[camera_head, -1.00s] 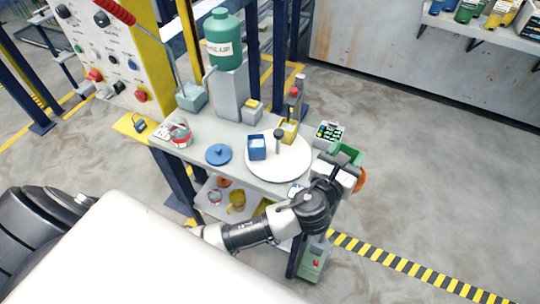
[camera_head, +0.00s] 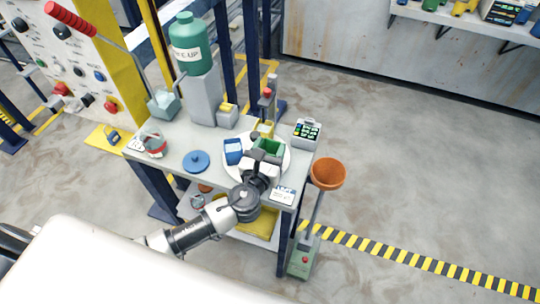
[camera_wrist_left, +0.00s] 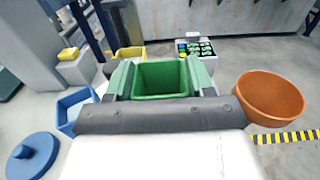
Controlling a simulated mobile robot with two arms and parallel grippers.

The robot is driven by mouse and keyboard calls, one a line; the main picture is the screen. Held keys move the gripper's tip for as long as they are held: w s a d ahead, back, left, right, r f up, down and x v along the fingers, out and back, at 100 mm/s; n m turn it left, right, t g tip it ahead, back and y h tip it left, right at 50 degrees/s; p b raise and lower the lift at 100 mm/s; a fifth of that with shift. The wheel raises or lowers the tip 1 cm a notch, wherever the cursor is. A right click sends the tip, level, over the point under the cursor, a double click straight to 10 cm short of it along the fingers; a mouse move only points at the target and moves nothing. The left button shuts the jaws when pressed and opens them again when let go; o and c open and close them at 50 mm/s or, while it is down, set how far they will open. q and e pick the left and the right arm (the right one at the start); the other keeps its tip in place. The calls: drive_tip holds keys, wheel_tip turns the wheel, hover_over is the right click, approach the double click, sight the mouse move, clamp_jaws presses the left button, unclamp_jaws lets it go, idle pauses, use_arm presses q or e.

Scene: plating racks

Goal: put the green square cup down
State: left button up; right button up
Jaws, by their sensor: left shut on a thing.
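My left gripper (camera_head: 268,150) is shut on the green square cup (camera_head: 271,145). The cup is upright, and its open top faces up between the two fingers in the left wrist view (camera_wrist_left: 162,78). In the head view the cup is over the white round plate (camera_head: 284,165) on the table. I cannot tell whether its base touches the plate; the gripper hides it. A blue square cup (camera_head: 233,151) is on the plate to the left, and a yellow cup (camera_head: 264,130) is behind. My right gripper is not in view.
A blue round lid (camera_head: 196,161) lies left of the plate. A grey box with dark keys (camera_head: 306,132) stands at the table's right corner. An orange bowl (camera_head: 327,173) on a post is just right of the table. A green bottle (camera_head: 190,45) stands behind.

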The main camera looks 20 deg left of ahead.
use_arm(q)
wheel_tip(320, 180, down, 3)
drive_tip(key=shift+r, duration=0.1)
drive_tip(key=shift+f, duration=0.25)
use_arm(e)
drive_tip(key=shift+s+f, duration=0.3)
use_arm(q)
drive_tip(key=shift+f+b, duration=0.15)
drive_tip(key=shift+b, duration=0.2)
drive_tip(key=o, duration=0.7)
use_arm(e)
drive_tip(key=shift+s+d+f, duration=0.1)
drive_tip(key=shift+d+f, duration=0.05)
